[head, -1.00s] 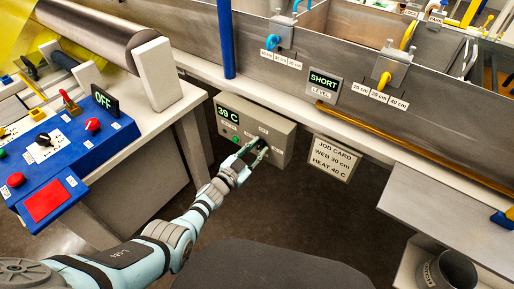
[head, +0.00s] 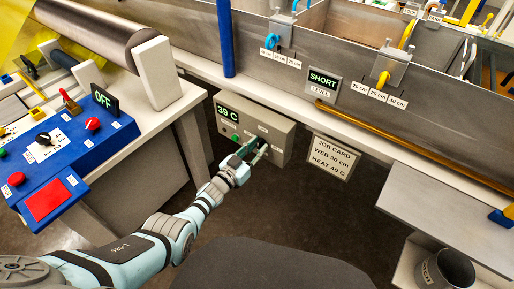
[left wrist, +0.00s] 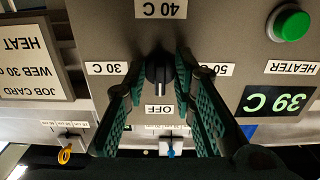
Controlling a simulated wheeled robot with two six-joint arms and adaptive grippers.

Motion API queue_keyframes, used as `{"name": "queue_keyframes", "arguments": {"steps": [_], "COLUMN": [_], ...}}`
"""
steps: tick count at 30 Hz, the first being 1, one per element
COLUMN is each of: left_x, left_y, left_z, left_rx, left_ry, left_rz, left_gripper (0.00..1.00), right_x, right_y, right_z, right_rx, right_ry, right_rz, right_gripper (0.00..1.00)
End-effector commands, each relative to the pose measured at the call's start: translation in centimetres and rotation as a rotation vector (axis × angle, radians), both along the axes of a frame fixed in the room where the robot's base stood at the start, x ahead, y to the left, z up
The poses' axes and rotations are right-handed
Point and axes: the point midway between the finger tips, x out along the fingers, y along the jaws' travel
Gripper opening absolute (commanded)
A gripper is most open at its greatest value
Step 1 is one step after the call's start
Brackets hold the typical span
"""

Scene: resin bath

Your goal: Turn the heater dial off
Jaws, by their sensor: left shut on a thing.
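The heater box (head: 228,109) is a grey panel under the tank's edge, with a green "39 C" display (head: 228,114). It fills the upside-down left wrist view. Its black dial (left wrist: 159,72) sits among the labels 30 C, 40 C, 50 C and OFF (left wrist: 158,108). The dial's white mark points to OFF. My left gripper (head: 256,153) is at the box front, its two green-padded fingers shut on the dial from both sides. In the head view the fingers mostly hide the dial. My right gripper is out of view.
A job card (head: 332,157) reading "WEB 30 cm, HEAT 40 C" hangs right of the box. A green button (left wrist: 291,23) is on the box. A blue control panel (head: 75,155) stands at left, a grey shelf (head: 450,210) at right. Open floor lies below the box.

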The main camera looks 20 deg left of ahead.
Motion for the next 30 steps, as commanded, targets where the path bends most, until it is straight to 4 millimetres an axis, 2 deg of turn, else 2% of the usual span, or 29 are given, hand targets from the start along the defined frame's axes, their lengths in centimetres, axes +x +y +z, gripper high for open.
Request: {"name": "queue_keyframes", "arguments": {"steps": [2,3,4,10,13,17,20,27,30], "left_x": [0.0,0.0,0.0,0.0,-0.1,-0.9,-2.3,-8.5,-10.2], "left_y": [0.0,0.0,0.0,0.0,0.0,0.4,0.9,3.3,4.0], "left_z": [0.0,0.0,0.0,0.0,-0.1,-0.2,-0.1,-0.2,-0.1], "left_rx": [-0.001,-0.001,-0.001,0.0,0.001,0.002,0.004,0.003,0.002], "left_ry": [0.001,0.001,0.001,0.001,0.001,0.0,-0.001,0.004,0.002], "left_rz": [0.0,0.0,0.0,0.0,0.0,-0.001,0.0,0.0,-0.001], "left_gripper": [0.0,0.27,0.28,0.28,0.28,0.28,0.28,0.28,0.28], "right_x": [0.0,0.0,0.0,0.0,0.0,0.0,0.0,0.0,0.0], "right_y": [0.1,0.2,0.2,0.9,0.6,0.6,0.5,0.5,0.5], "right_z": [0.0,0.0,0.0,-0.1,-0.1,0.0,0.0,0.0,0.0], "right_rx": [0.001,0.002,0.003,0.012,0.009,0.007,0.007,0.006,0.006], "right_ry": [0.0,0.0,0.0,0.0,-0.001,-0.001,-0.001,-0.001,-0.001], "right_rz": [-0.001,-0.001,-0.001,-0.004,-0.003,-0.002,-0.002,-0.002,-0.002], "right_gripper": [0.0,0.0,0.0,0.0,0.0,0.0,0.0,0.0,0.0]}}
